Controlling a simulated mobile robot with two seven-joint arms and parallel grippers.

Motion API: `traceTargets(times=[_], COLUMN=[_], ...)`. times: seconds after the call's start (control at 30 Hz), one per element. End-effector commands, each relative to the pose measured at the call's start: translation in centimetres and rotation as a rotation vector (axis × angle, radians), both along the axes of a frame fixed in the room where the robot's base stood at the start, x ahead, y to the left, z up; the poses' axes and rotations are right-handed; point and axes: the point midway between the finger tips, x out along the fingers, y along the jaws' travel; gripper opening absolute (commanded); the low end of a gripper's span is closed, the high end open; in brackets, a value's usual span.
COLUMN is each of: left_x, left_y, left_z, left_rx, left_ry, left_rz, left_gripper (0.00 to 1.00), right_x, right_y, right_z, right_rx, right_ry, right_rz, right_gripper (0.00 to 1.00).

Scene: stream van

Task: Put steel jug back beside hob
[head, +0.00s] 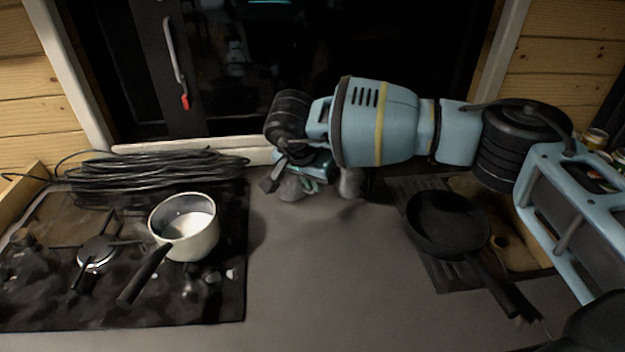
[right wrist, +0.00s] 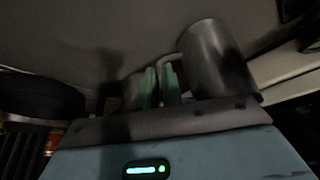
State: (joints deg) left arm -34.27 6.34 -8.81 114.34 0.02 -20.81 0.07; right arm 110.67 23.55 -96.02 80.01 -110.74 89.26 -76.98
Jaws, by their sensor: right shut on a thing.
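The steel jug (right wrist: 212,60) shows as a grey metal cylinder just right of the fingers in the right wrist view. In the head view its grey side (head: 292,187) shows under my wrist, near the back of the counter. My right gripper (right wrist: 160,84) has its green fingers close together, shut on the jug's handle side; the exact grip is dim. In the head view the right gripper (head: 312,172) is largely hidden by its own arm. The hob (head: 60,270) is at the left, apart from the jug. My left gripper is not in view.
A white saucepan (head: 203,238) stands on the hob. A black cable coil (head: 150,172) lies behind it. A second grey object (head: 350,183) is right of the gripper. A black frying pan (head: 447,225) lies at the right. The middle counter (head: 320,270) is clear.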

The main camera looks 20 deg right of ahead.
Motion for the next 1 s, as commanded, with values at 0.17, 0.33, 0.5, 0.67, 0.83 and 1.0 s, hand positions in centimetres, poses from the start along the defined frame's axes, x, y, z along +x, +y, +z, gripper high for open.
traceTargets(times=[0.17,0.33,0.5,0.67,0.83,1.0], left_x=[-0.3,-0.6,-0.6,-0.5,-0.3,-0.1], left_y=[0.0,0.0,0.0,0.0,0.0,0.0], left_z=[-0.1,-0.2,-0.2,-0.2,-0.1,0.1], left_rx=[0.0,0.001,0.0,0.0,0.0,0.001], left_ry=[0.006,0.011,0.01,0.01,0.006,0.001], left_rz=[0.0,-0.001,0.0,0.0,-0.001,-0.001], left_gripper=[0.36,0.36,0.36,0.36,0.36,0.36], right_x=[0.0,0.0,0.0,0.0,-0.1,-0.8], right_y=[0.0,0.0,0.0,0.0,0.2,0.9], right_z=[0.0,-0.3,-0.2,-0.2,0.5,2.9], right_rx=[0.0,0.0,0.0,0.0,0.001,0.001], right_ry=[-0.001,0.0,0.0,0.0,-0.001,-0.003], right_rz=[0.0,0.001,0.001,0.001,0.002,0.003], right_gripper=[0.0,0.17,0.29,0.29,0.29,0.29])
